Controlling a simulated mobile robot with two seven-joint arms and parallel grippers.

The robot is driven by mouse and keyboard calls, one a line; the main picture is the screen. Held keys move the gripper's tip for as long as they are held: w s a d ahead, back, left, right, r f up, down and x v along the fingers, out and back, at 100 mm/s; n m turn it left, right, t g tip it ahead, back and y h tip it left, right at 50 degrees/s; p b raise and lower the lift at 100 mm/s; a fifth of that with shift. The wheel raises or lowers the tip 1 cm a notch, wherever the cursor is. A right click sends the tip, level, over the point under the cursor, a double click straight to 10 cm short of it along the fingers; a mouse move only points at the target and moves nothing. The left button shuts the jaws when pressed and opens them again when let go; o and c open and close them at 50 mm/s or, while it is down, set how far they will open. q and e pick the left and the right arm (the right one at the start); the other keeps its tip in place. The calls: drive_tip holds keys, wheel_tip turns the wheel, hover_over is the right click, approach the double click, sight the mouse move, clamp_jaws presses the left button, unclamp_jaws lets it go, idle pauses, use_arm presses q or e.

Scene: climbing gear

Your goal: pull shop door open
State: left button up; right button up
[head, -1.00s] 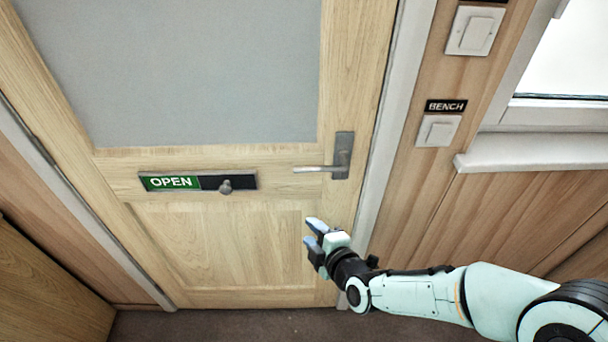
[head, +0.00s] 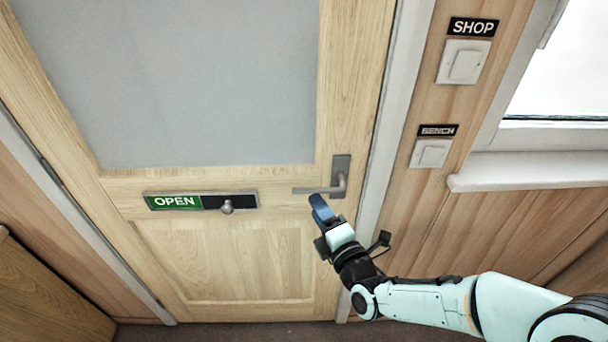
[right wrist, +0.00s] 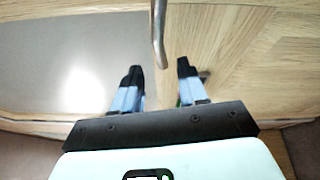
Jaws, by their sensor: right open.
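The shop door (head: 255,240) is pale wood with a large grey pane and stands shut in its white frame. Its metal lever handle (head: 338,184) is at the door's right side, with the lever pointing left. My right gripper (head: 318,205) is just below the lever in the head view, open and empty. In the right wrist view, the gripper (right wrist: 158,75) has its two fingertips apart, and the lever (right wrist: 158,32) shows between and just beyond them. I cannot tell whether they touch. My left gripper is out of view.
An OPEN sign with a sliding knob (head: 201,201) is on the door, left of the handle. Switches labelled SHOP (head: 464,62) and BENCH (head: 431,153) are on the wall to the right, beside a window sill (head: 530,170). A wooden panel (head: 45,295) stands at the lower left.

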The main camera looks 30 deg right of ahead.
sight(308, 193)
drive_tip(key=w, duration=0.8)
drive_tip(key=shift+w+d+p, duration=0.1)
drive_tip(key=shift+w+p, duration=0.25)
drive_tip(key=shift+p, duration=0.05)
clamp_jaws()
